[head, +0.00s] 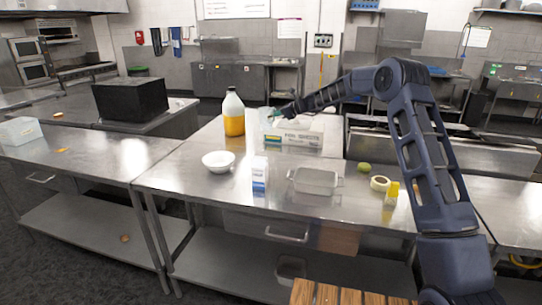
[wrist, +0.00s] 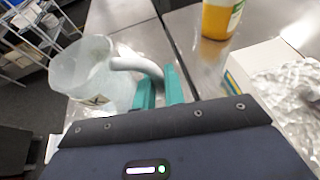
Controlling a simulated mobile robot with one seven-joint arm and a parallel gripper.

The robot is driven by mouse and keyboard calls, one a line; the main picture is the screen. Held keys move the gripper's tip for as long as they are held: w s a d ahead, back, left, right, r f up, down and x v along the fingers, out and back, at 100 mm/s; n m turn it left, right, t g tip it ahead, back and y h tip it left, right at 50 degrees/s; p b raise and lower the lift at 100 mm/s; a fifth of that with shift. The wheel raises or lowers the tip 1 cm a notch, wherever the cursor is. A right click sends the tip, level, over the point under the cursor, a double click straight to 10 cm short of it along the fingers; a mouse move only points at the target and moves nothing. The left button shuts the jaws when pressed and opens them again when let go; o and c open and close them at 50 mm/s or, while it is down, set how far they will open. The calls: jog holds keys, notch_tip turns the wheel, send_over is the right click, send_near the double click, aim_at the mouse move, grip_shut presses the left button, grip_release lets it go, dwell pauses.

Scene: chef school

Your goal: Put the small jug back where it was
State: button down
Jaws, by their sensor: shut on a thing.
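The small jug (wrist: 82,72) is translucent whitish with a grey curved handle (wrist: 140,65), seen at the left of the wrist view. My gripper (wrist: 160,82) has its teal fingers closed on that handle. In the head view my gripper (head: 274,115) is at the far side of the steel table, just behind a labelled box. The jug is pale and hard to make out there, partly hidden by that box. I cannot tell whether the jug's base touches the table.
The labelled box (head: 290,139) with foil-like sheets stands close in front of my gripper. A large bottle of orange liquid (head: 233,113) stands to the left. A white bowl (head: 218,161), a carton (head: 260,174) and a glass dish (head: 314,181) are nearer the front edge.

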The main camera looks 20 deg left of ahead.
notch_tip(320, 180, down, 18)
jog(key=shift+r, duration=0.1)
dwell(0.5)
jog(key=c, duration=1.5)
grip_release()
jog(key=shift+f, duration=0.2)
jog(key=shift+r, duration=0.1)
